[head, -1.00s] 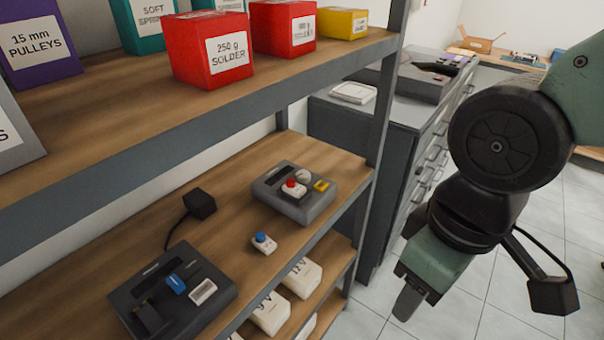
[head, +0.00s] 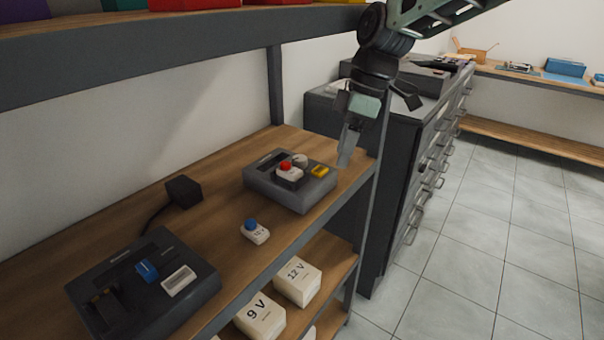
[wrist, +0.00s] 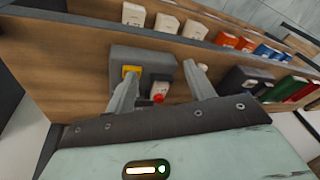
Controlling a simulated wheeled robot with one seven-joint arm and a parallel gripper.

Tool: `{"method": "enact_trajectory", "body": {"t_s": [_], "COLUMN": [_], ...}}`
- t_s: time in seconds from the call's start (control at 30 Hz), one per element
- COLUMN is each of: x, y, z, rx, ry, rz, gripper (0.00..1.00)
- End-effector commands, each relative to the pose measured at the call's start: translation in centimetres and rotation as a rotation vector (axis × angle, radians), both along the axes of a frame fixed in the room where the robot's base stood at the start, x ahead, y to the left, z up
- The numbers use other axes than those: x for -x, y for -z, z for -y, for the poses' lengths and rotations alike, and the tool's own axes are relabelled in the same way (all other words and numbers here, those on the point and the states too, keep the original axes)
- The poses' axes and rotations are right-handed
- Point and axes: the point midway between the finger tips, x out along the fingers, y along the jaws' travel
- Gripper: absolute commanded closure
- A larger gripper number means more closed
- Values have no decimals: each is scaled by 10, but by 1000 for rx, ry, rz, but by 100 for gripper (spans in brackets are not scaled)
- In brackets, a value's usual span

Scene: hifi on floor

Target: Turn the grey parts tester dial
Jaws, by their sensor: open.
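The grey tester (head: 318,195) sits on the middle shelf near its right end. On its top are a pale round dial (head: 300,160), a white piece with a red button (head: 286,167) and a yellow part (head: 320,171). My gripper (head: 346,158) is open and empty, pointing down just right of the tester, apart from the dial. In the wrist view the tester (wrist: 135,55) lies beyond and between my fingers (wrist: 160,76), with the yellow part (wrist: 131,72) by the left finger and the red button (wrist: 158,98) between them. I cannot make out the dial there.
A darker device (head: 150,285) with a blue switch stands at the shelf's left, with a black block (head: 184,190) on a cable behind it. A small white piece with a blue top (head: 256,232) lies between. An upper shelf (head: 150,35) overhangs. Grey drawers (head: 400,190) stand right.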

Motion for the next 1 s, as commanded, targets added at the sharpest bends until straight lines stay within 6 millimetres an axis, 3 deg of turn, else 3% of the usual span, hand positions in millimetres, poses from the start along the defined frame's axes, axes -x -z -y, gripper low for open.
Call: {"method": "enact_trajectory", "body": {"t_s": [0.03, 0.2, 0.4, 0.67, 1.0], "x": [-23, -79, -118, -122, -101], "y": [17, 36, 50, 49, 49], "z": [5, 21, 36, 29, -32], "rx": [-21, -86, -142, -155, -154], "ry": [-47, -235, -407, -453, -453], "rz": [14, 65, 119, 134, 134], "gripper": [46, 46, 46, 46, 46]}}
